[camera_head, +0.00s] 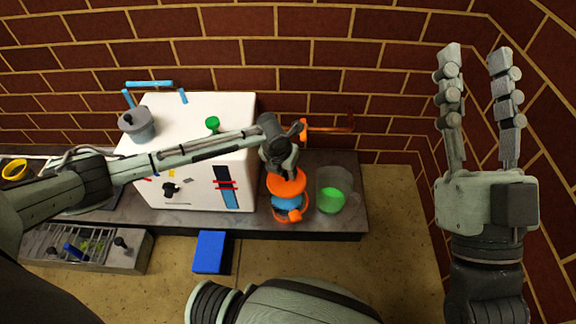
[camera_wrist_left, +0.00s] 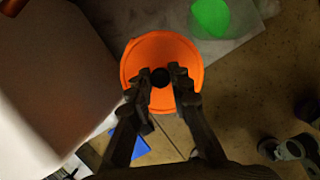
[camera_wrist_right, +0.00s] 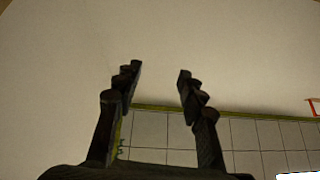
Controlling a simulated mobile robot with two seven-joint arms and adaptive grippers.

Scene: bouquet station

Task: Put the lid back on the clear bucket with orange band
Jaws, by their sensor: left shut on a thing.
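The orange lid (camera_head: 287,182) is a round disc with a black knob (camera_wrist_left: 160,77), seen from above in the left wrist view (camera_wrist_left: 148,48). My left gripper (camera_head: 283,170) is shut on this knob; in the left wrist view its fingers (camera_wrist_left: 161,80) close around it. Directly below the lid in the head view is a bucket with blue contents (camera_head: 287,203) and orange parts around its lower side. The lid hides its rim, so I cannot tell whether the lid touches it. My right gripper (camera_head: 476,60) is raised at the right, open and empty.
A clear bucket with green contents (camera_head: 332,199) stands just right of the lid. A white box (camera_head: 200,150) is on the left, with a grey pot (camera_head: 140,128) on top. A blue block (camera_head: 209,252) is in front of the counter's edge. An orange bar (camera_head: 330,129) is behind.

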